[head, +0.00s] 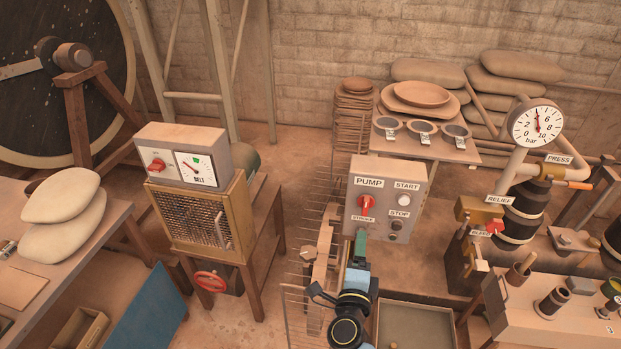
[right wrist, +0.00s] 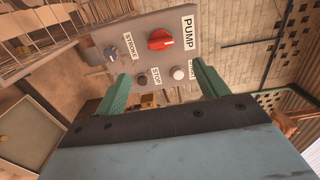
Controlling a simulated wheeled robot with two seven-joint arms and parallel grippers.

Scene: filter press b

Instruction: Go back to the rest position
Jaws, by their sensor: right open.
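My right gripper (head: 361,238) is in front of the lower left part of the grey pump panel (head: 417,185) in the head view. In the right wrist view its two green fingers stand wide apart (right wrist: 163,86), with nothing between them. The pump panel (right wrist: 225,18) shows beyond the fingertips with a red knob (right wrist: 161,40), a grey stroke knob (right wrist: 111,53), a dark stop button (right wrist: 141,80) and a white start button (right wrist: 179,73). One finger partly covers the start label. Whether the fingers touch the panel I cannot tell. My left gripper is not in view.
A wire rack (head: 300,290) stands left of my right forearm. A grey tray (head: 440,309) lies to its right. Pipes with a pressure gauge (head: 536,125) and a relief valve stand further right. The belt cabinet (head: 195,222) is at left, with open floor before the rack.

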